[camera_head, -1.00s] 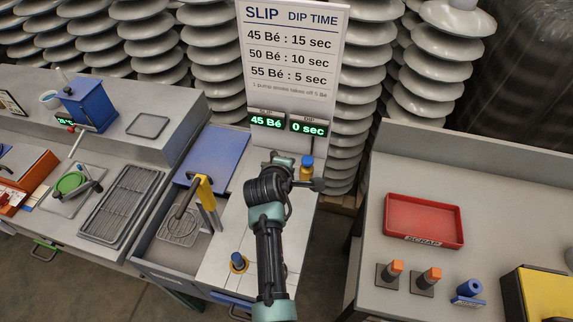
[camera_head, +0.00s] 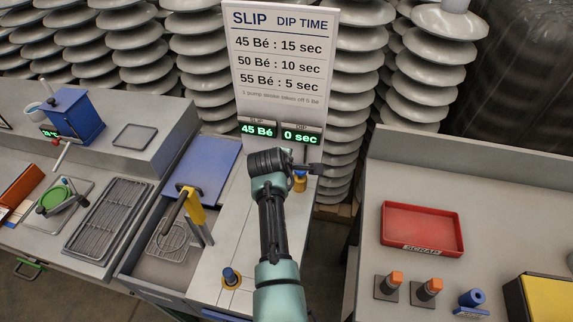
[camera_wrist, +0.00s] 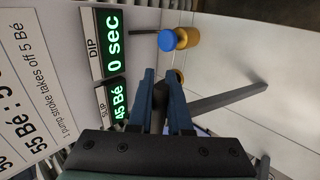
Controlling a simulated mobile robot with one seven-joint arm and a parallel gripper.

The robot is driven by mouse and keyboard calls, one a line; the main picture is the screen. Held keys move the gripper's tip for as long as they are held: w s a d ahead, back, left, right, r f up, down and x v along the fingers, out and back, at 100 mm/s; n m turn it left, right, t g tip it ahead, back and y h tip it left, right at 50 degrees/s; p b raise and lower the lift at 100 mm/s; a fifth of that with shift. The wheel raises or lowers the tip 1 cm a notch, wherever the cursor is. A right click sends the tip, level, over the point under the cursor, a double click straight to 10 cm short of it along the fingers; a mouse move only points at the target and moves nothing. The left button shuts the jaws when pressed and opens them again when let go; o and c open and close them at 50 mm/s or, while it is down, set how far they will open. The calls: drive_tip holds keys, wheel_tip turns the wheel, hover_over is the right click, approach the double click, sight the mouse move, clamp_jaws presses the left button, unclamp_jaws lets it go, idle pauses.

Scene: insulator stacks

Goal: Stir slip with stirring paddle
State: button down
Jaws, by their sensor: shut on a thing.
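In the wrist view my gripper (camera_wrist: 164,82) has its two dark blue fingers closed around a dark grey piece. A long dark grey bar (camera_wrist: 222,101) runs from it to the right; it looks like the stirring paddle, though its grip is partly hidden by the fingers. In the head view the bar's end (camera_head: 316,169) shows just right of my wrist, while the fingers are hidden. The slip tank (camera_head: 135,268) is the open basin at left, its slip hard to make out. A blue lid panel (camera_head: 208,160) lies behind it.
A yellow-handled hanger (camera_head: 191,207) with a wire rack (camera_head: 172,240) stands over the tank. A blue-capped yellow pump (camera_head: 300,182) is close to my gripper. A blue knob (camera_head: 231,277) sits in front. The sign's display (camera_head: 258,130) reads 45 Bé and 0 sec.

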drive_tip(key=c, duration=0.8)
unclamp_jaws()
drive_tip(key=shift+f, duration=0.3)
drive_tip(key=shift+c, duration=0.2)
drive_tip(key=shift+s+r, duration=0.1)
drive_tip(key=shift+r, duration=0.05)
drive_tip(key=v, duration=1.2)
drive_tip(key=shift+s+r+p, duration=0.25)
drive_tip(key=shift+r+p, duration=0.05)
drive_tip(key=shift+a, duration=0.1)
